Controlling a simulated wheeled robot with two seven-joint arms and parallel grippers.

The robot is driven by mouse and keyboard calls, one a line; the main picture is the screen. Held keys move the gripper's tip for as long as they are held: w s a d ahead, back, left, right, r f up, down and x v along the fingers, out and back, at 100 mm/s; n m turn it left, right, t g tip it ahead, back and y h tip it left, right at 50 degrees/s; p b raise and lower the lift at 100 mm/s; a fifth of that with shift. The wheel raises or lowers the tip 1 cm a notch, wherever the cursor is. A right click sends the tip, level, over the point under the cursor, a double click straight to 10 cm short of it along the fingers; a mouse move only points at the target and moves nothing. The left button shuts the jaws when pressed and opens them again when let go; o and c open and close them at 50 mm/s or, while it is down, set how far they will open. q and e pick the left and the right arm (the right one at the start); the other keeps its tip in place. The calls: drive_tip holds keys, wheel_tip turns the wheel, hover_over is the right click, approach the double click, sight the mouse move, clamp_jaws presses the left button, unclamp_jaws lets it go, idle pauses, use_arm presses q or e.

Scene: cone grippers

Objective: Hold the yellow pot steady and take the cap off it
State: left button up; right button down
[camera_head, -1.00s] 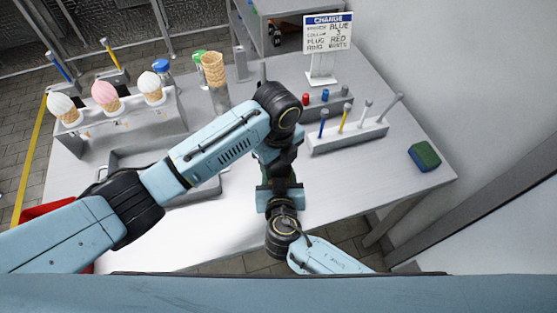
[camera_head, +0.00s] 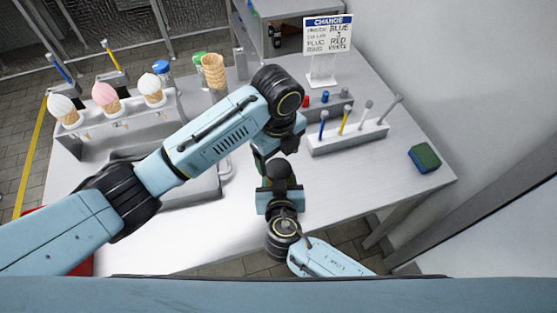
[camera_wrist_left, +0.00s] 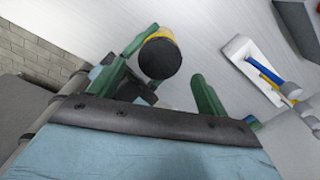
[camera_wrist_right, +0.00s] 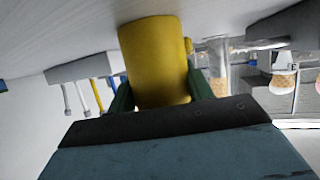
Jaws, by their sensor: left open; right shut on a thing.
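The yellow pot (camera_wrist_right: 155,62) stands between my right gripper's green fingers (camera_wrist_right: 160,92) in the right wrist view, and that gripper is shut on it. In the left wrist view the pot's black cap (camera_wrist_left: 160,60) faces the camera, with a yellow edge of the pot (camera_wrist_left: 160,34) behind it. My left gripper (camera_wrist_left: 156,72) is open, its green fingers on either side of the cap with gaps visible. A finger of the right gripper shows beyond the pot. In the head view my arms hide the pot and cap.
A white holder (camera_head: 350,138) with coloured pegs stands to the right on the table (camera_head: 385,180). A sign (camera_head: 327,35) stands behind it. A blue-green sponge (camera_head: 424,158) lies at the right edge. A cone rack (camera_head: 130,130) and a grey tray (camera_head: 195,193) are at the left.

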drive_tip(key=c, duration=0.5)
unclamp_jaws()
